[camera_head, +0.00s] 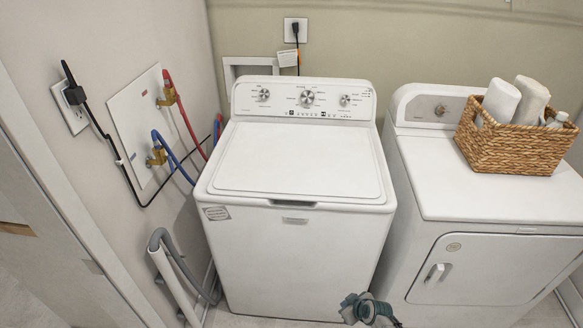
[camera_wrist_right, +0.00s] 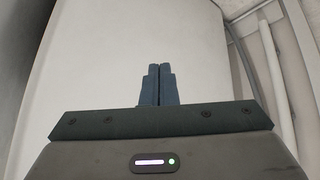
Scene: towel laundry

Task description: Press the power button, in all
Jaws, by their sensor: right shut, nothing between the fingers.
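The white top-load washer (camera_head: 290,255) stands in the middle of the head view with its lid (camera_head: 300,165) shut. Its control panel (camera_head: 270,110) at the back carries three round knobs, the middle one (camera_head: 307,97) the largest, and a row of small marks or buttons (camera_head: 305,113). Which of these is the power button is too small to tell. My right gripper (camera_head: 354,308) shows at the bottom edge, low in front of the washer. In the right wrist view its fingers (camera_wrist_right: 159,84) are together and empty, with a white surface beyond them. My left gripper is out of view.
A white dryer (camera_head: 500,205) stands at the right, its door shut, with a wicker basket (camera_head: 515,143) of rolled towels on top. Red (camera_head: 183,115) and blue (camera_head: 175,160) hoses and a grey drain hose (camera_head: 170,250) run at the left wall. The washer lid is clear.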

